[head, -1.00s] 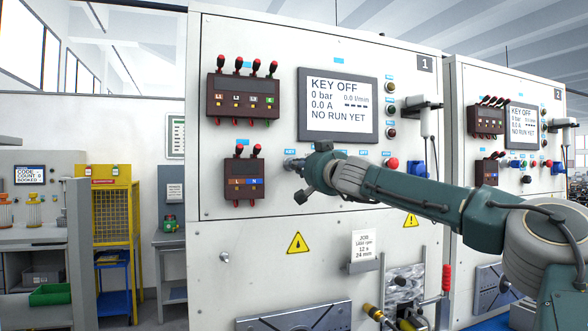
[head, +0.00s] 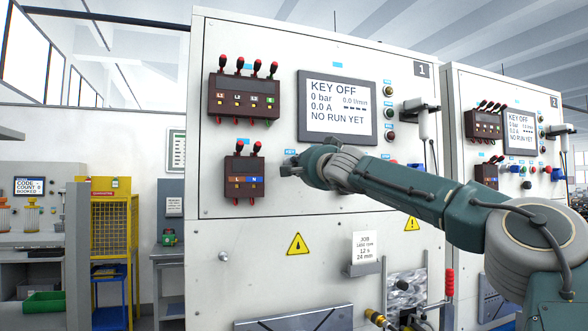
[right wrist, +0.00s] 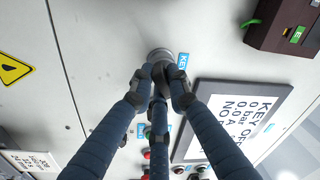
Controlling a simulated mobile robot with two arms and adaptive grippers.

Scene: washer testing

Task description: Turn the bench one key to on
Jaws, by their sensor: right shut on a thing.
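The bench one panel (head: 240,40), marked 1, stands in front of me. Its screen (head: 337,105) reads KEY OFF, 0 bar, 0.0 A, NO RUN YET. My right gripper (head: 288,165) is at the key switch, below and left of the screen, and mostly covers it in the head view. In the right wrist view, the round key switch (right wrist: 160,55) shows beside its blue KEY label (right wrist: 183,61). There the fingers of my right gripper (right wrist: 159,74) are closed together on the key, which they largely hide. My left gripper is not in view.
A breaker block (head: 244,188) sits just left of the right gripper, with another (head: 244,98) above it. Round buttons (head: 390,113) line the screen's right side. Bench two (head: 470,75) stands to the right. A job card (head: 366,244) is below my arm.

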